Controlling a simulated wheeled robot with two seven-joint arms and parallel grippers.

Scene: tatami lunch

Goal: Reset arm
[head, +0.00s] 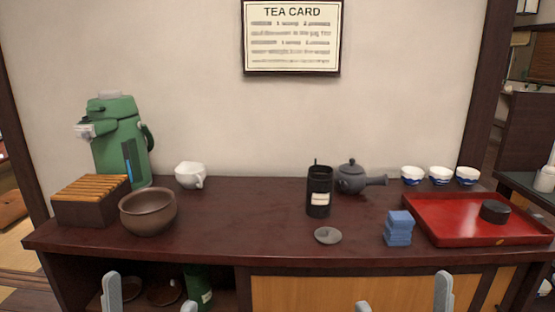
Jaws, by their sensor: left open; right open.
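My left gripper (150,299) shows at the bottom left of the head view, its two grey fingers apart with nothing between them. My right gripper (403,299) shows at the bottom right of centre, also with fingers apart and empty. Both are in front of the dark wooden counter (255,222) and low in the picture, touching nothing that I can see. The rest of both arms is out of view.
The counter holds a green air pot (118,140), wooden box (90,212), brown bowl (147,213), white cup (188,175), black canister (319,198), grey lid (328,236), dark teapot (350,180), blue cloths (398,236) and red tray (450,233). Its middle left is clear.

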